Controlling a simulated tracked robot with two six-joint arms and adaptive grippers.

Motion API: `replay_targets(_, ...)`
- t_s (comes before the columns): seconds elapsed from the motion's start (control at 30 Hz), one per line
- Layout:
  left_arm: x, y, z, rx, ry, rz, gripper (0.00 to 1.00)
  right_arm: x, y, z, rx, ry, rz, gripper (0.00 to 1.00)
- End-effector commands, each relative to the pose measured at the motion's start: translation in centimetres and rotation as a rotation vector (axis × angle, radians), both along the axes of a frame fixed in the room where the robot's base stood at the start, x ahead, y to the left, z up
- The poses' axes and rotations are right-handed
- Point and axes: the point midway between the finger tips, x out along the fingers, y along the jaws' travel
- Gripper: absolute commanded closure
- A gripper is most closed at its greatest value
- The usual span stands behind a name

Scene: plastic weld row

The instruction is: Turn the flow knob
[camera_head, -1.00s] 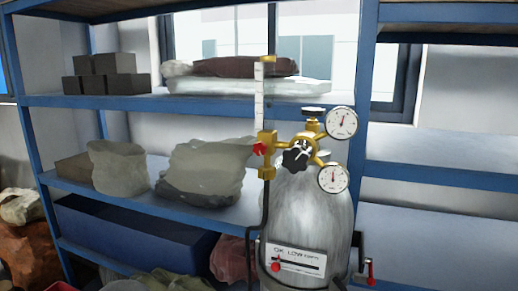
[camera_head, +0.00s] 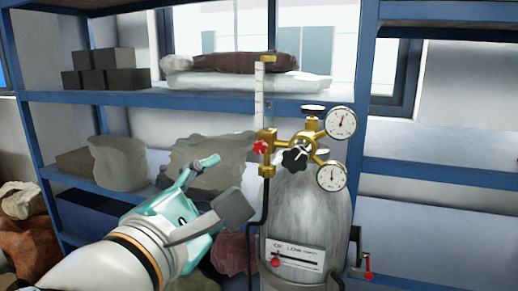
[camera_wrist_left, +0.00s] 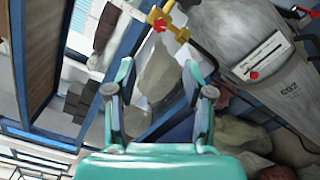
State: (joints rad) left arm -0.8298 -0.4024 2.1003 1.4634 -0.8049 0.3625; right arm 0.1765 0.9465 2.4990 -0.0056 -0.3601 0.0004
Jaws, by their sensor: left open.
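A red knob (camera_head: 261,147) sits at the foot of the clear flow tube (camera_head: 259,95) on the brass regulator (camera_head: 268,165); I take it to be the flow knob. It also shows in the left wrist view (camera_wrist_left: 160,25), beyond the fingertips. A black star-shaped knob (camera_head: 295,158) is to its right. The regulator tops a grey gas cylinder (camera_head: 315,215). My left gripper (camera_head: 222,184) is open and empty, below and left of the red knob, apart from it. Its spread fingers also show in the wrist view (camera_wrist_left: 158,75). My right gripper is not in view.
Two round gauges (camera_head: 341,122) stick out right of the regulator. A black hose (camera_head: 264,205) runs down the cylinder's left side. Blue shelves (camera_head: 120,98) with blocks and sacks stand behind.

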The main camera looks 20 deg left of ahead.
Motion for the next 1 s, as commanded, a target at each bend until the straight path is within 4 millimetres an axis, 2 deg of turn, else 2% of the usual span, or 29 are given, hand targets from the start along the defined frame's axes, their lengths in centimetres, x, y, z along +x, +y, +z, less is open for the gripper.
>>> replay_targets(0.17, 2.0, 0.1, 0.0, 0.002, 0.002, 0.006, 0.48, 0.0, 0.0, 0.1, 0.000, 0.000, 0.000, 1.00)
replay_targets(0.27, 3.9, 0.0, 0.0, 0.003, 0.003, 0.006, 0.48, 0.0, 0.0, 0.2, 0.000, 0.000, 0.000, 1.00)
replay_targets(0.7, 13.2, -0.4, -0.1, 0.004, 0.002, 0.002, 0.48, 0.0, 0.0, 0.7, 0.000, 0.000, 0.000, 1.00)
replay_targets(0.83, 15.0, -0.5, 0.0, 0.004, 0.001, 0.000, 0.48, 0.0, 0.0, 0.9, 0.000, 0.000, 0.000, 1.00)
replay_targets(1.0, 16.3, -0.6, 0.0, 0.004, 0.001, -0.001, 0.48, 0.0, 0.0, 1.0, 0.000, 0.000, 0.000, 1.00)
